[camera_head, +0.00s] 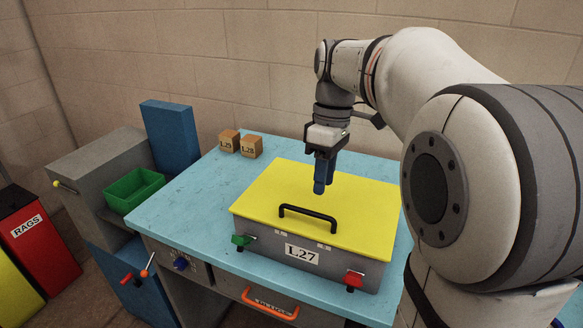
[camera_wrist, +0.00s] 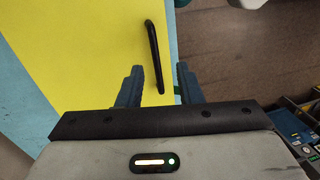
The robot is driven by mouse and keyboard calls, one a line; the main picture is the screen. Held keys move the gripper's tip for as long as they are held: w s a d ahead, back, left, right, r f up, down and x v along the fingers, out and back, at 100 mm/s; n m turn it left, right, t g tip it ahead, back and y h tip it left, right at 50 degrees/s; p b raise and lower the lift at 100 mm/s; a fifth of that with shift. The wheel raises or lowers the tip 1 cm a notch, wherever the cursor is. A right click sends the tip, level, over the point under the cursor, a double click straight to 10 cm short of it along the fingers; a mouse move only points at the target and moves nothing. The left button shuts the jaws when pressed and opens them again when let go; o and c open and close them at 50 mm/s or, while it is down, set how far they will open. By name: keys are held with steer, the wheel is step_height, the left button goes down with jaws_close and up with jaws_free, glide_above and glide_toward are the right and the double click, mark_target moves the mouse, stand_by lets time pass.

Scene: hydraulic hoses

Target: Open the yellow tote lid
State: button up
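The tote (camera_head: 282,252) is a grey box labelled L.27 on the light blue bench top. Its flat yellow lid (camera_head: 355,211) lies closed on it and also shows in the wrist view (camera_wrist: 85,50). A black bar handle (camera_head: 308,213) stands on the lid near its front edge; in the wrist view the handle (camera_wrist: 154,55) appears beyond and between my fingers. My gripper (camera_head: 322,185) is above the lid, behind the handle and apart from it.
The tote front has a green latch (camera_head: 243,240) and a red latch (camera_head: 354,279). Two small brown boxes (camera_head: 241,143) stand at the bench's back. A green bin (camera_head: 133,189) is at the left. An orange drawer handle (camera_head: 270,303) sticks out below. The bench left of the tote is clear.

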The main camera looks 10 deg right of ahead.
steer(key=w, duration=0.1)
glide_above(319, 225)
steer(key=shift+n, duration=0.3)
step_height(319, 225, down, 7)
steer(key=shift+r, duration=0.1)
steer(key=shift+s, duration=0.1)
steer(key=shift+c, duration=0.3)
jaws_close()
